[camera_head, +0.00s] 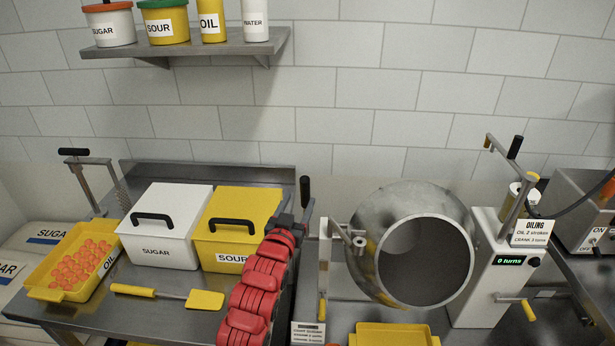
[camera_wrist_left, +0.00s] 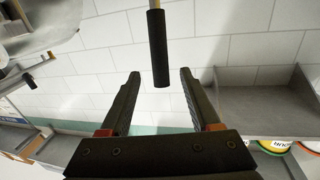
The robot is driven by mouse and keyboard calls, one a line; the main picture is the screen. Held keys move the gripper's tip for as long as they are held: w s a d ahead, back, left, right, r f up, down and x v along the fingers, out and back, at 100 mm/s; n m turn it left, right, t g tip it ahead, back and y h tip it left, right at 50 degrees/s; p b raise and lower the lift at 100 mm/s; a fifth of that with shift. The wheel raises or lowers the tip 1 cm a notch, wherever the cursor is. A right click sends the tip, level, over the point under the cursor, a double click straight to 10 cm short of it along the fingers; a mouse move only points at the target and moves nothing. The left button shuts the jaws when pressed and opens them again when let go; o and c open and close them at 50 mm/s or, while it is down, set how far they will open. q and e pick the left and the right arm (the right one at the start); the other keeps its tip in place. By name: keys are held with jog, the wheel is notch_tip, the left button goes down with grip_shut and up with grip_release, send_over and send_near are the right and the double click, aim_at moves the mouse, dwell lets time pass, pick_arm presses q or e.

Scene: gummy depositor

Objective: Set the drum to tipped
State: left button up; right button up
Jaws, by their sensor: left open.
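The round metal drum (camera_head: 372,213) stands right of centre in the head view, its wide opening facing toward me. A part of a grey metal body, probably the drum, shows at the upper left of the left wrist view (camera_wrist_left: 40,25). An upright black lever grip (camera_head: 305,190) stands left of the drum. My left gripper (camera_head: 294,217), at the end of the red arm, is close to this grip. In the left wrist view the black grip (camera_wrist_left: 158,50) lies near the gap between the open fingertips. Contact is not visible. My right gripper is out of view.
A white box labelled SUGAR (camera_head: 157,253) and a yellow SOUR box (camera_head: 232,225) stand left of my arm. A yellow tray (camera_head: 395,335) sits below the drum. A white crank post (camera_head: 480,285) reading 0 turns stands to its right. A shelf (camera_head: 190,47) hangs above.

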aim_at(304, 191)
pick_arm(q)
jog(key=w+p, duration=0.1)
jog(key=w, duration=0.1)
jog(key=w+d, duration=0.1)
jog(key=w, duration=0.2)
jog(key=w+p, duration=0.1)
jog(key=w, duration=0.1)
jog(key=shift+w+d+r+p, duration=0.15)
jog(key=shift+w+d+p, duration=0.1)
jog(key=shift+w+p, duration=0.1)
jog(key=shift+w+d, duration=0.15)
jog(key=shift+w, duration=0.75)
grip_shut()
dwell(0.4)
